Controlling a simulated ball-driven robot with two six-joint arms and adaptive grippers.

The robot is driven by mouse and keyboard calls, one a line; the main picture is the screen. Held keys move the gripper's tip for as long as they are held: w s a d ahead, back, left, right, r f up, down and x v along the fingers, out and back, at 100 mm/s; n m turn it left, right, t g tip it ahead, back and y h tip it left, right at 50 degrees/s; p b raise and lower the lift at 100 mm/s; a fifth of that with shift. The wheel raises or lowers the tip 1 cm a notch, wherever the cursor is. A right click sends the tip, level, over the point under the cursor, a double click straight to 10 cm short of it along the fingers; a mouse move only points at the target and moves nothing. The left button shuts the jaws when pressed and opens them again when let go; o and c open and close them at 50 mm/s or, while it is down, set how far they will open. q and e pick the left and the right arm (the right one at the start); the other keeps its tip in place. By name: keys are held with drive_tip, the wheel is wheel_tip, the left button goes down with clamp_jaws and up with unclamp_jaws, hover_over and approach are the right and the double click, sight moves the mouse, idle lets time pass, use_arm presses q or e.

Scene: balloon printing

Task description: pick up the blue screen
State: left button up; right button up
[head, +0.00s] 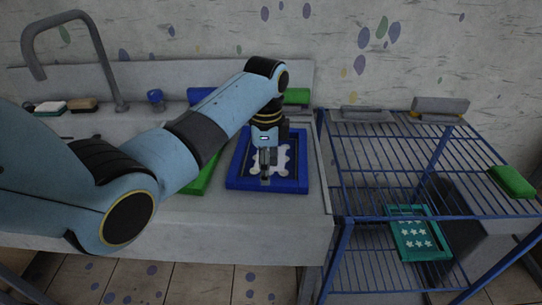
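The blue screen (239,166) is a blue frame with a dark inner area and a pale print. It lies flat on the counter near its right end. My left arm comes in from the left, and my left gripper (266,178) points down over the middle of the screen. The gripper hides part of the pale print. Its fingers look close together, but I cannot tell whether they touch the screen or hold anything. My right gripper is not in view.
A green item (204,178) lies left of the screen, partly behind my arm. A blue wire rack (390,170) stands to the right, with a teal screen (420,252) on a lower level. A green block (512,181) sits on the rack's right side. A tap (98,60) rises at the back left.

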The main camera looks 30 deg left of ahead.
sight(290, 176)
use_arm(q)
wheel_tip(290, 176, down, 4)
drive_tip(key=shift+f, duration=0.1)
clamp_jaws()
idle(0.4)
